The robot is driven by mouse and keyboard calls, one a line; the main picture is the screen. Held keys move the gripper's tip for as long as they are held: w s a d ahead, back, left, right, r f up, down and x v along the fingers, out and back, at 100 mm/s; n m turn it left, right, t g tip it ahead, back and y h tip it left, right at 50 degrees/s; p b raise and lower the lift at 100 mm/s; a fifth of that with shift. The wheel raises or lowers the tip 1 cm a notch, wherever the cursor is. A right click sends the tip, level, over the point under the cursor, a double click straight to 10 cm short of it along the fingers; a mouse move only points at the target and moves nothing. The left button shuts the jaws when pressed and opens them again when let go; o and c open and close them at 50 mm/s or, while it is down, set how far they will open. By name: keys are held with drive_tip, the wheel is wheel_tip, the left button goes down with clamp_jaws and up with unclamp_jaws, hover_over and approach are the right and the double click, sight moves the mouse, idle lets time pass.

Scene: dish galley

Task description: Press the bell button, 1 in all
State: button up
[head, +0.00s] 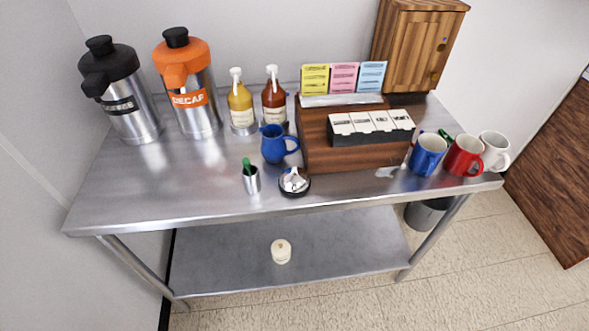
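I cannot pick out a bell button with certainty. A small round black-rimmed item with a silvery white middle (294,182) sits near the front edge of the steel table. It may be a bell or a dish of small packets; I cannot tell. A cream round piece with a small brownish spot on top (281,251) stands on the lower shelf; what it is is unclear. My gripper is not in this view.
On the steel table (150,197) stand a black-topped urn (127,95), an orange decaf urn (190,85), two pump bottles, a blue pitcher (274,144), a steel cup (251,181), a wooden organizer (315,155), a wooden cabinet (415,45) and mugs at right. The front left tabletop is clear.

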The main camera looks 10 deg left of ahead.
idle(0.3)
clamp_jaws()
